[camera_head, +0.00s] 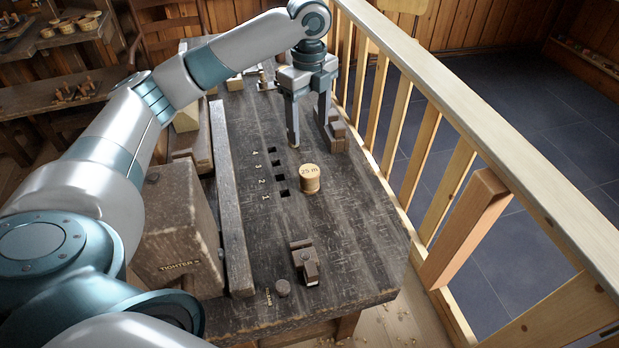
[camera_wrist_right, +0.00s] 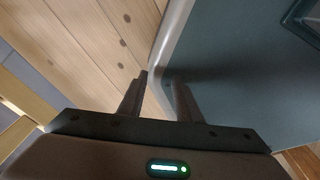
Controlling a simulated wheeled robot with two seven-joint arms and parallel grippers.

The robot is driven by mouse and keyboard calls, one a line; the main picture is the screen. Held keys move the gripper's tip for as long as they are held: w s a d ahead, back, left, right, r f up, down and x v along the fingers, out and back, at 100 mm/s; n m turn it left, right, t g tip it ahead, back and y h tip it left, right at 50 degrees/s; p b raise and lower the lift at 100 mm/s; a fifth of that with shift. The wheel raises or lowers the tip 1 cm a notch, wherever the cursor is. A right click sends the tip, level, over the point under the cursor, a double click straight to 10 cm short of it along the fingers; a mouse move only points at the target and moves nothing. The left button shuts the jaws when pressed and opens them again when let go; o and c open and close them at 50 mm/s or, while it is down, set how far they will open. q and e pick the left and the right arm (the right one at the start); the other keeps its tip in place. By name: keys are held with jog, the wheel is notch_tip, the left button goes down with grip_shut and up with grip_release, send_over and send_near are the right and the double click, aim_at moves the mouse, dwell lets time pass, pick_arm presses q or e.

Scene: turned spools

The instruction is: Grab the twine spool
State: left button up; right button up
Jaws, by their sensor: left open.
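The twine spool (camera_head: 310,180) is a short, light tan cylinder standing upright on the dark workbench in the head view. Its pale top is marked "25 m". My left gripper (camera_head: 309,136) points down above the bench, just behind the spool. Its two fingers are apart with nothing between them, and it does not touch the spool. My right gripper (camera_wrist_right: 157,82) shows only in the right wrist view. Its two dark fingers are apart and empty, in front of wooden planks and a blue-grey surface.
The worn bench (camera_head: 345,235) has a row of numbered square holes left of the spool. A raised bar (camera_head: 228,200) bounds the left, and a wooden railing (camera_head: 480,125) runs along the right.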

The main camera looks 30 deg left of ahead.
pick_arm(q)
jog(key=p, duration=0.1)
send_over(309, 171)
notch_tip(309, 171, down, 5)
notch_tip(309, 171, down, 5)
jog(key=shift+w+a+f+p, duration=0.15)
jog(key=shift+f+p, duration=0.05)
jog(key=shift+p, duration=0.55)
jog(key=shift+f, duration=0.5)
pick_arm(e)
jog(key=shift+s+d+r+g, duration=0.1)
jog(key=shift+s+r+g, duration=0.05)
jog(key=shift+s+r, duration=0.35)
jog(key=shift+s+d+r+g, duration=0.15)
jog(key=shift+s+r, duration=0.15)
jog(key=shift+r, duration=0.3)
pick_arm(q)
jog(key=shift+f+p, duration=0.45)
jog(key=f+p, duration=0.1)
jog(key=f, duration=0.2)
jog(key=shift+d+f, duration=0.1)
jog(key=shift+d, duration=0.1)
jog(key=shift+f, duration=0.6)
pick_arm(e)
notch_tip(309, 171, up, 2)
jog(key=shift+r, duration=0.15)
